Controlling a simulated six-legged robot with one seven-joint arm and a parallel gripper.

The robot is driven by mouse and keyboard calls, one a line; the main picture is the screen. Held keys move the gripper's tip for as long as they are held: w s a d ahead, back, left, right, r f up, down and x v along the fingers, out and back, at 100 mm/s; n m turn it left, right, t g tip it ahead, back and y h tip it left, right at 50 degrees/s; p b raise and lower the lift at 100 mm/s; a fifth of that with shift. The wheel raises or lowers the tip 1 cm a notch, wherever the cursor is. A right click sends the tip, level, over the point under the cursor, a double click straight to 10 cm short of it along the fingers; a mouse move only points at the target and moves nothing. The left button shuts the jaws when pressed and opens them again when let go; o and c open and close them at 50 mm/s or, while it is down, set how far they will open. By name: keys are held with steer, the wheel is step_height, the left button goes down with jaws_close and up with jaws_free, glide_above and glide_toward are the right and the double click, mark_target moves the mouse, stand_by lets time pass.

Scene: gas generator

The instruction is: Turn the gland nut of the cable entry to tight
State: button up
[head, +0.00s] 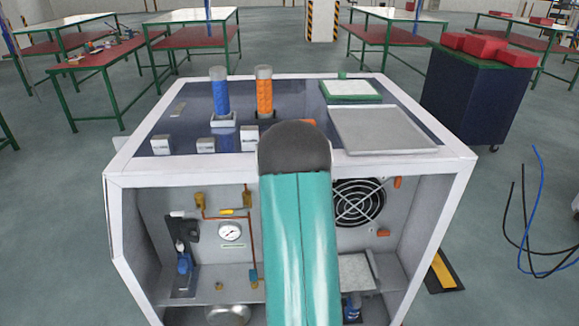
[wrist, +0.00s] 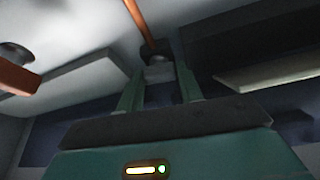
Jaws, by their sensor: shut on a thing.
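In the wrist view my gripper (wrist: 160,74) has its two green fingers on either side of a small grey block-like piece with a dark top, which I take for the gland nut (wrist: 157,70). The fingers are shut on it. An orange-brown cable or pipe (wrist: 138,18) runs up from its dark top. The image is dim, so the nut's shape and how far it is turned cannot be told. In the head view my teal arm covers the middle of the generator cabinet (head: 455,163), and hides my gripper and the nut.
The open cabinet front shows a gauge (head: 231,232), a fan grille (head: 359,203) and a shelf. A blue cylinder (head: 219,93) and an orange cylinder (head: 264,95) stand on top beside a grey tray (head: 383,130). In the wrist view a copper pipe (wrist: 18,78) is at left.

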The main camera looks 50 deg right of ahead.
steer(key=shift+w+a+m+g+h, duration=0.1)
steer(key=shift+m+g+h, duration=0.3)
steer(key=shift+m, duration=0.7)
steer(key=shift+m+g+h, duration=0.2)
steer(key=shift+m+g, duration=0.4)
steer(key=shift+m, duration=0.5)
steer(key=o, duration=1)
steer(key=v, duration=1.3)
steer(key=shift+a+f, duration=0.1)
steer(key=shift+a, duration=0.25)
